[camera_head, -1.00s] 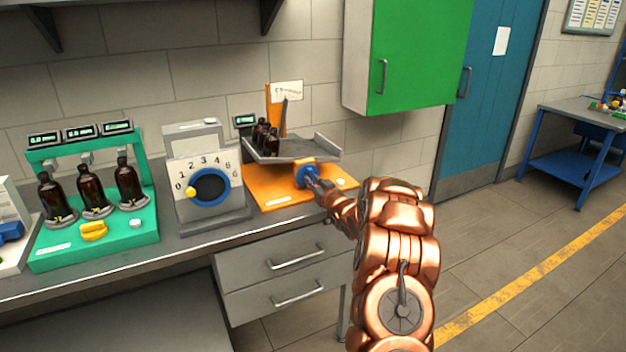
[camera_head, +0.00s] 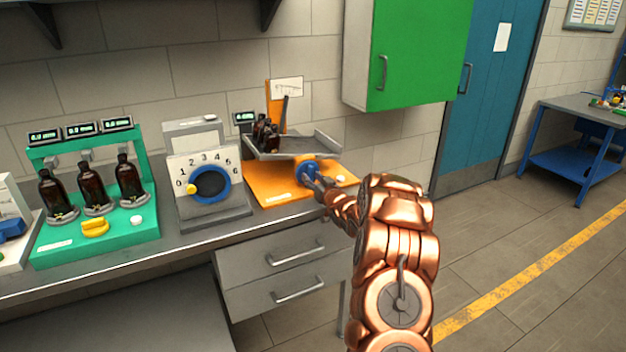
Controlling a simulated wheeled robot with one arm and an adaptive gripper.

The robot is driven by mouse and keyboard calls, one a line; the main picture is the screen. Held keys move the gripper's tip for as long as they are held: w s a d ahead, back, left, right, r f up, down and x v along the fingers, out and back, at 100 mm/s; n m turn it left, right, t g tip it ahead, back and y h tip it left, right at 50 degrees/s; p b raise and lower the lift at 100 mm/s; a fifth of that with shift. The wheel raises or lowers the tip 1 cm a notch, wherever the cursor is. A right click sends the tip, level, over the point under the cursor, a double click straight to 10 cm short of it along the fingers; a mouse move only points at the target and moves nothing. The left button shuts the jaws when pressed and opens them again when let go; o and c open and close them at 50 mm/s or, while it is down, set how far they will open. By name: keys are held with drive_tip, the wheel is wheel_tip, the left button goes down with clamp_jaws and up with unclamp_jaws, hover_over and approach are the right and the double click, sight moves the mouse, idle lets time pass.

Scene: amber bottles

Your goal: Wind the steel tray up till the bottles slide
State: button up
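The steel tray (camera_head: 300,145) stands on the orange base (camera_head: 268,188), slightly tilted with its left end a little higher. Dark amber bottles (camera_head: 266,134) stand close together at the tray's left end. A blue hand wheel (camera_head: 308,173) sits at the front of the orange base, below the tray. My gripper (camera_head: 313,180) is at the wheel's front right. The fingers are small and partly hidden by the wheel and wrist, so I cannot tell whether they are closed on it.
A grey dial box (camera_head: 209,180) numbered 0 to 6 stands left of the orange base. A green stand (camera_head: 100,235) with three bottles is farther left. A green wall cabinet (camera_head: 415,55) hangs above right.

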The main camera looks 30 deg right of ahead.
idle(0.3)
drive_tip(key=shift+s+r, duration=0.15)
drive_tip(key=shift+s, duration=0.45)
drive_tip(key=s+a, duration=0.1)
drive_tip(key=s, duration=0.9)
drive_tip(key=shift+s, duration=0.4)
drive_tip(key=s+a+n+g, duration=0.1)
drive_tip(key=s+a+g, duration=0.95)
drive_tip(key=a, duration=0.45)
drive_tip(key=s+a+r+g, duration=0.1)
drive_tip(key=s+a+g, duration=0.2)
drive_tip(key=s, duration=0.9)
drive_tip(key=s+a+r+g+y, duration=0.1)
drive_tip(key=s+a+g, duration=0.2)
drive_tip(key=s+a, duration=0.5)
drive_tip(key=s+a+n+g, duration=0.1)
drive_tip(key=s+a+g, duration=0.2)
drive_tip(key=s, duration=1.4)
drive_tip(key=a, duration=0.3)
drive_tip(key=shift+s+a+r+y, duration=0.15)
drive_tip(key=shift+a+r+y, duration=0.15)
drive_tip(key=shift+r, duration=0.1)
